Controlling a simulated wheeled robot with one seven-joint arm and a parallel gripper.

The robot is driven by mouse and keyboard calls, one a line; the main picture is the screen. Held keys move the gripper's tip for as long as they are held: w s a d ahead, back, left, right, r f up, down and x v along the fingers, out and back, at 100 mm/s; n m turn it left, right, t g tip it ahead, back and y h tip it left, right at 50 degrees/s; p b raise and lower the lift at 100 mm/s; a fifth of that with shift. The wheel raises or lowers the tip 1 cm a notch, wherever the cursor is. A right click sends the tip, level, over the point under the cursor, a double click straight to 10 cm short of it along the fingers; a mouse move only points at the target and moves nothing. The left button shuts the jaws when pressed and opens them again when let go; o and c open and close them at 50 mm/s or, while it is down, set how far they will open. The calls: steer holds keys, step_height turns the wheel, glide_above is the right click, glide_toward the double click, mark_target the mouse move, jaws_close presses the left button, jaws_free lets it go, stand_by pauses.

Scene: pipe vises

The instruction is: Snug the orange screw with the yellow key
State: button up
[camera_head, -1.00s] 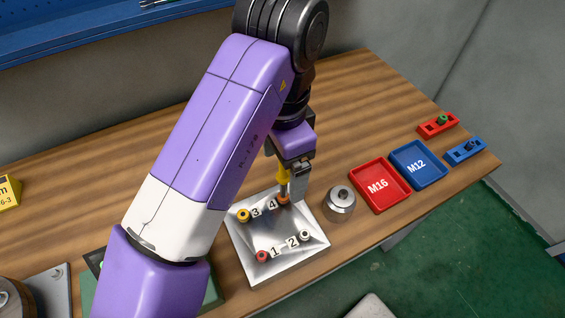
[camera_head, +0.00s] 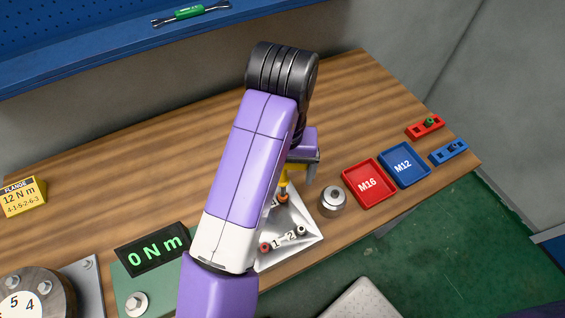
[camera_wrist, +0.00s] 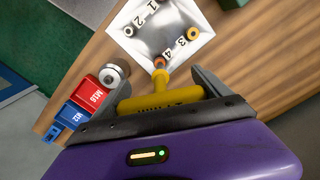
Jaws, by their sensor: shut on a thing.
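My gripper (camera_wrist: 160,92) is shut on the crossbar of the yellow key (camera_wrist: 161,101), a T-shaped tool. The key also shows in the head view (camera_head: 284,179), partly hidden by my arm. Its shaft points down at the orange screw (camera_wrist: 159,62), beside the label 4 on the silver plate (camera_wrist: 207,27). The shaft's end appears to meet the screw head; the exact seating is hidden. In the head view, the orange screw (camera_head: 283,198) shows just below the key. Other screws sit at labels 1, 2 and 3.
A round metal piece (camera_head: 333,201) stands close right of the plate. Beyond it lie the red M16 tray (camera_head: 369,182) and blue M12 tray (camera_head: 404,164). A display (camera_head: 152,249) reads 0 N m. A yellow block (camera_head: 23,198) stands far left. The wood behind is clear.

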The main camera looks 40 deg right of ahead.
steer(key=shift+r+n+p, duration=0.3)
steer(key=shift+n+p, duration=0.6)
steer(key=shift+p, duration=0.15)
steer(key=n+p, duration=0.3)
steer(key=n, duration=0.1)
steer(key=shift+d, duration=0.1)
steer(key=shift+f+n, duration=0.35)
steer(key=shift+n, duration=0.55)
steer(key=n, duration=0.4)
steer(key=shift+s+f, duration=0.1)
steer(key=shift+f, duration=0.55)
steer(key=m+b, duration=0.1)
steer(key=m, duration=0.1)
steer(key=shift+f+m+b, duration=0.15)
steer(key=shift+m+b, duration=0.2)
steer(key=shift+m, duration=0.05)
steer(key=m, duration=0.3)
steer(key=shift+b, duration=0.3)
